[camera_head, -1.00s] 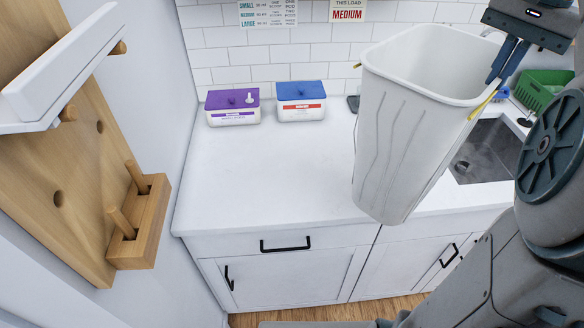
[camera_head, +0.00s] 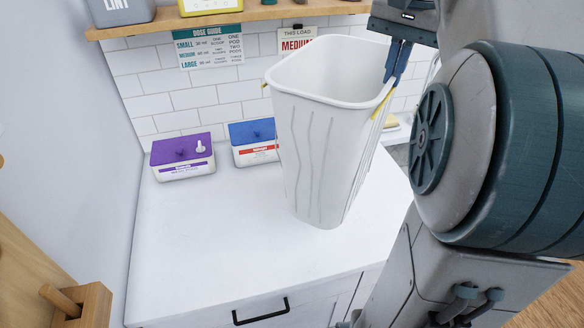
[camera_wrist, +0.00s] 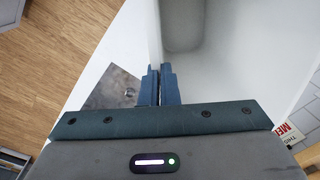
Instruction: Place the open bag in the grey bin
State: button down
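The open bag (camera_head: 322,140) is white and stiff-looking, with a wide open mouth at the top, creased sides and yellow bits at its rim. It appears upright, slightly tilted, in front of the back wall and over the counter. My gripper (camera_head: 392,75) is shut on the right side of its rim. In the wrist view, my gripper's blue fingers (camera_wrist: 160,88) pinch the bag's thin wall, and the bag's pale inside (camera_wrist: 195,60) fills the upper right. A grey container marked LINT (camera_head: 122,10) is partly cut off at the top left; no other grey bin shows.
A white counter (camera_head: 225,235) has clear room left and in front of the bag. A purple-lidded box (camera_head: 183,158) and a blue-lidded box (camera_head: 254,142) stand by the tiled wall. A wooden shelf (camera_head: 255,22) runs above. A wooden rack (camera_head: 80,305) is at the lower left.

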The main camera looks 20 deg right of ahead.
jog(key=w+a+f+p, duration=0.2)
jog(key=w+a+f, duration=0.3)
jog(key=a+f, duration=0.4)
jog(key=shift+w+a+f, duration=0.25)
jog(key=shift+w+f, duration=0.05)
jog(key=shift+f, duration=0.45)
jog(key=shift+f, duration=0.15)
jog(key=c, duration=1.7)
grip_release()
